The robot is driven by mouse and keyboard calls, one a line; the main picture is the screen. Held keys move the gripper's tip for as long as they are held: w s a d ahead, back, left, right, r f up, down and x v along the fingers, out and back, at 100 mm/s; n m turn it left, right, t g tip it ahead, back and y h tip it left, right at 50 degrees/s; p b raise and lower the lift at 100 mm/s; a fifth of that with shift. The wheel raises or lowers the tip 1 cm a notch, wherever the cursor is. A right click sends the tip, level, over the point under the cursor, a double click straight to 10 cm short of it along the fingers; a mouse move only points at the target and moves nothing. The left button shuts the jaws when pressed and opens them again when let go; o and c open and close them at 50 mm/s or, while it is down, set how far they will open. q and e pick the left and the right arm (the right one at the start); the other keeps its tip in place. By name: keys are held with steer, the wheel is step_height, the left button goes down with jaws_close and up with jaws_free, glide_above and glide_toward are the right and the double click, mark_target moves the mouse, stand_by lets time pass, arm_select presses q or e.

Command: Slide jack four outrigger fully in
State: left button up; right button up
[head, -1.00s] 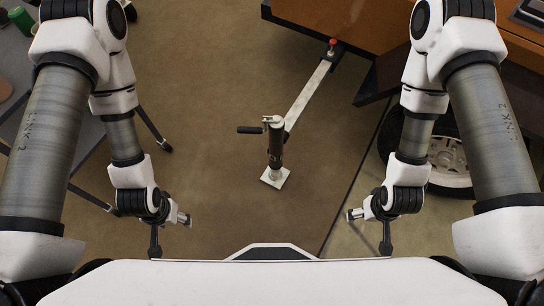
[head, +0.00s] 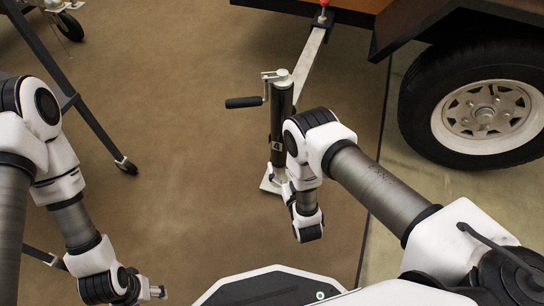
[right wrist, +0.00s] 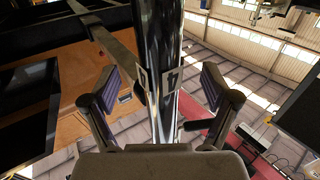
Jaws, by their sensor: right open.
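The jack (head: 281,118), a dark upright tube labelled 4, stands on a pale foot plate (head: 269,180) with a black crank handle (head: 244,102) pointing left. The outrigger (head: 311,54) is a pale bar running from the jack top up to the orange trailer. A red knob (head: 323,16) sits at its trailer end. My right gripper (right wrist: 163,88) is open, its fingers on either side of the jack tube (right wrist: 160,45); contact cannot be told. In the head view my right wrist mostly hides it. My left gripper (head: 157,292) is low at left, away from the jack; its jaw state is unclear.
The trailer's wheel (head: 485,115) and dark fender stand right of the jack. Brown floor (head: 190,110) is clear between that leg and the jack.

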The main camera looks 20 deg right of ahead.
mark_target(283, 153)
steer(key=w+b, duration=0.2)
steer(key=w, duration=0.4)
steer(key=shift+w+b, duration=0.1)
steer(key=shift+b, duration=0.25)
steer(key=shift+w+r, duration=0.1)
steer(key=shift+w, duration=0.45)
steer(key=shift+d, duration=0.1)
jaws_close()
